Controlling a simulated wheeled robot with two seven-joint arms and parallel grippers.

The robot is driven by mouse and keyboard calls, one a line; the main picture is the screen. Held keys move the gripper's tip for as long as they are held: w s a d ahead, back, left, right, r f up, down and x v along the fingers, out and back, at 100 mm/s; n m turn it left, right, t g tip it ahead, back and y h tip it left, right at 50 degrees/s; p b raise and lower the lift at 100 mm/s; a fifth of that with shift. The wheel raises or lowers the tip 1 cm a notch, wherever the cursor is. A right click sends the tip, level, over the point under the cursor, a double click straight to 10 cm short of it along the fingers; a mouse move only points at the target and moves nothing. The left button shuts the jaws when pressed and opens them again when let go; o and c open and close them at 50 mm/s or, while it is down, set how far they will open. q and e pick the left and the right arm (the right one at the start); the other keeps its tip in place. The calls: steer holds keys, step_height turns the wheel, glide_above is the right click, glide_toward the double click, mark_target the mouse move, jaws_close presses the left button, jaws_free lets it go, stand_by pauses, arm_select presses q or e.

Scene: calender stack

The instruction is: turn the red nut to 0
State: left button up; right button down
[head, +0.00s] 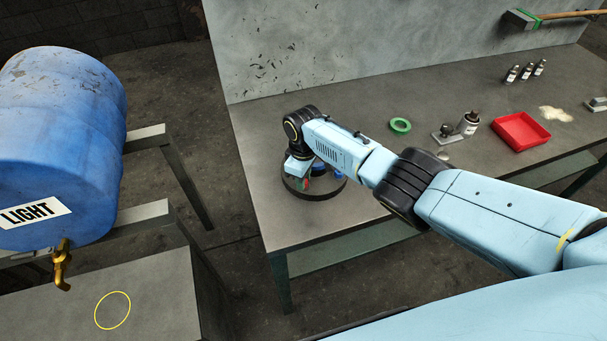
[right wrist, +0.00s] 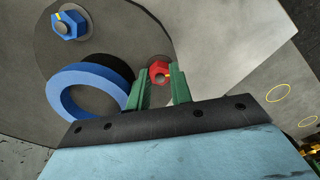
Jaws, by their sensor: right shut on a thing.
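The red nut (right wrist: 158,70) sits on a round grey plate (right wrist: 95,30) in the right wrist view. My right gripper (right wrist: 162,80), with green fingers, is shut on the red nut, one finger on each side. In the head view my right gripper (head: 303,183) is low over the round dark plate (head: 325,192) on the bench, and its arm hides much of it. My left gripper is not in view.
On the plate are a blue nut (right wrist: 70,25) with a yellow mark, a blue ring (right wrist: 65,88) and a black ring (right wrist: 118,68). The bench (head: 265,130) also holds green tape (head: 400,125) and a red tray (head: 521,131).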

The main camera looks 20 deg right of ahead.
steer(key=m+p, duration=0.1)
steer(key=m, duration=0.3)
steer(key=shift+r+m, duration=0.1)
steer(key=shift+m, duration=0.2)
steer(key=shift+m+p, duration=0.35)
steer(key=shift+m, duration=1.65)
steer(key=shift+w, duration=0.1)
steer(key=c, duration=1.2)
jaws_free()
steer(key=shift+c, duration=0.2)
